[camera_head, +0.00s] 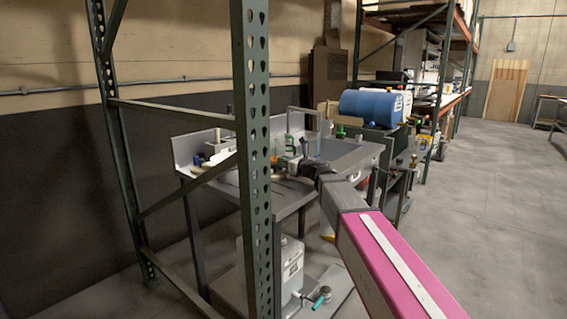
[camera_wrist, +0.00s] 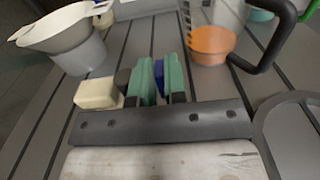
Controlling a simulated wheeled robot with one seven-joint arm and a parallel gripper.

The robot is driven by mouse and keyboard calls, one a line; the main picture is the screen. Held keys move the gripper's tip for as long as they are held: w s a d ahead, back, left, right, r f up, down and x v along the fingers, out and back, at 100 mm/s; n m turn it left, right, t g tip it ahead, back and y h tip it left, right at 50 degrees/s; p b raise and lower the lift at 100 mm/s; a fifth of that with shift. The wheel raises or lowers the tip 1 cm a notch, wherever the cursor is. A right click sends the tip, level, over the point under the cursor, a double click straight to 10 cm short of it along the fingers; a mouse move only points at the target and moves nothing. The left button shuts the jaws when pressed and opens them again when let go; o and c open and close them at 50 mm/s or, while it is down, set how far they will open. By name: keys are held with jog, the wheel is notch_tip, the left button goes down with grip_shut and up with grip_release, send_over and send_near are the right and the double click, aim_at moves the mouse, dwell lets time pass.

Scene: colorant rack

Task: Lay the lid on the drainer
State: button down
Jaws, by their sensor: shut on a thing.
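My gripper (camera_wrist: 170,78) is over the grey worktop, with its teal fingers close together in the wrist view. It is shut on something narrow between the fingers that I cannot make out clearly. I cannot pick out the lid with certainty. A white, wide-rimmed vessel (camera_wrist: 62,28) sits in a grey round container (camera_wrist: 82,55) at the upper left, apart from the fingers. It may be the drainer, but I cannot tell. In the head view my gripper (camera_head: 308,168) is small and dark, beside a white-and-green container (camera_head: 288,160).
A cream block (camera_wrist: 97,94) lies left of the fingers. An orange-based container (camera_wrist: 212,46) and a black curved handle (camera_wrist: 270,50) stand to the right. A green rack post (camera_head: 254,150) stands in front of the table (camera_head: 352,153). A blue drum (camera_head: 366,105) lies behind.

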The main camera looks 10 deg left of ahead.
jog(key=c, duration=1.2)
grip_release()
jog(key=shift+f, duration=0.1)
jog(key=shift+o, duration=0.2)
jog(key=shift+s+d, duration=0.15)
jog(key=v, duration=1.1)
jog(key=shift+s+d, duration=0.15)
jog(key=shift+d, duration=0.2)
